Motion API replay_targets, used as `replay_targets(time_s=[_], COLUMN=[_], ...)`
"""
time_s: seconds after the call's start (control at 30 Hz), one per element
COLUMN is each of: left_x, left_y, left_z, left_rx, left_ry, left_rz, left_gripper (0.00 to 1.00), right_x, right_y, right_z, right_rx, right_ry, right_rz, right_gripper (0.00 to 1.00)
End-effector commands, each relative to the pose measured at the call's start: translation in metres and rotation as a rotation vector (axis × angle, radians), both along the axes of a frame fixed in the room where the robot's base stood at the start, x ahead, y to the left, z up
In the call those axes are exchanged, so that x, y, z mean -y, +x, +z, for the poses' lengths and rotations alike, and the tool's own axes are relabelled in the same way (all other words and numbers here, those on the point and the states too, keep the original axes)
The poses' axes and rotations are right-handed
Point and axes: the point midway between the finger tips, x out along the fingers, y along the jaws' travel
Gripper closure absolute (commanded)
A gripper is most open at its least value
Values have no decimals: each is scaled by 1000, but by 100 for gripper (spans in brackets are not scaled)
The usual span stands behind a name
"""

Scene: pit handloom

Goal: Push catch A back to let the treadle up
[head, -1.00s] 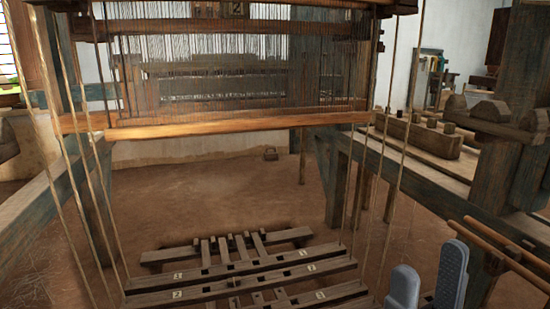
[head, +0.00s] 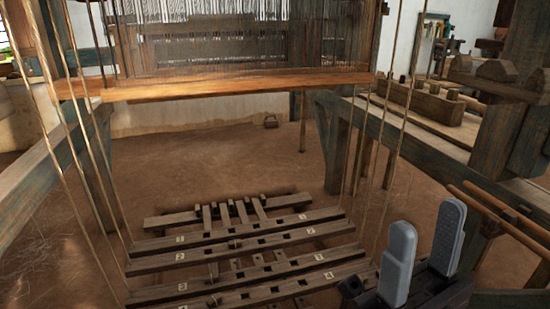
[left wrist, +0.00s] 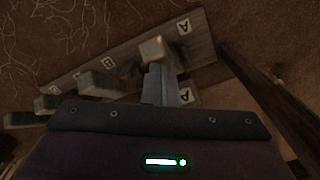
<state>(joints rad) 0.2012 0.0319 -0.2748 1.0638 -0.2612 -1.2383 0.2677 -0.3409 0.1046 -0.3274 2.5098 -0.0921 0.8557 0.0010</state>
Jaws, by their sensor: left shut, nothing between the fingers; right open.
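In the left wrist view a dark wooden board (left wrist: 205,50) bears white letter plates. Catch A (left wrist: 157,52) is a wooden block with a pale end, near the two plates marked A. My left gripper (left wrist: 160,84) is shut and empty, its fingers close against this block in the picture; I cannot tell whether they touch. My left gripper is outside the head view. My right gripper (head: 420,262) is open and empty at the lower right. Several narrow treadle-like bars (head: 225,214) lie low under the loom, partly covered by numbered crossbars (head: 245,243). Which one catch A holds is unclear.
Further catch blocks (left wrist: 103,84) stand along the board to the left. Cords (head: 85,160) hang at both sides of the loom. A wooden beam (head: 220,84) crosses above the treadles. The loom's right side rail (head: 420,150) lies beyond my right gripper. Bare earth floor (head: 230,165) is open behind.

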Motion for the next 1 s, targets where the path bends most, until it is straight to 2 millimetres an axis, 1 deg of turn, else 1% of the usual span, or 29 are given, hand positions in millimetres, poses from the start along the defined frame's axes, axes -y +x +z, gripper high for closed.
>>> replay_targets(time_s=[0.2, 0.5, 0.63, 1.0], left_x=[1, 0, 0, 1], left_y=[-3, -4, -4, -6], left_z=[-6, -6, -6, 5], left_rx=[-1, -1, -1, -1], left_ry=[0, -1, -1, 0], left_rz=[0, 1, 1, 0], left_gripper=[100, 100, 100, 100], right_x=[0, 0, 0, -11], right_y=[0, 0, -1, 27], right_z=[-1, -1, 4, -2], right_rx=[1, 2, 15, -143], right_ry=[0, 1, 0, -57], right_rz=[0, 0, -1, -4], right_gripper=[56, 56, 56, 56])
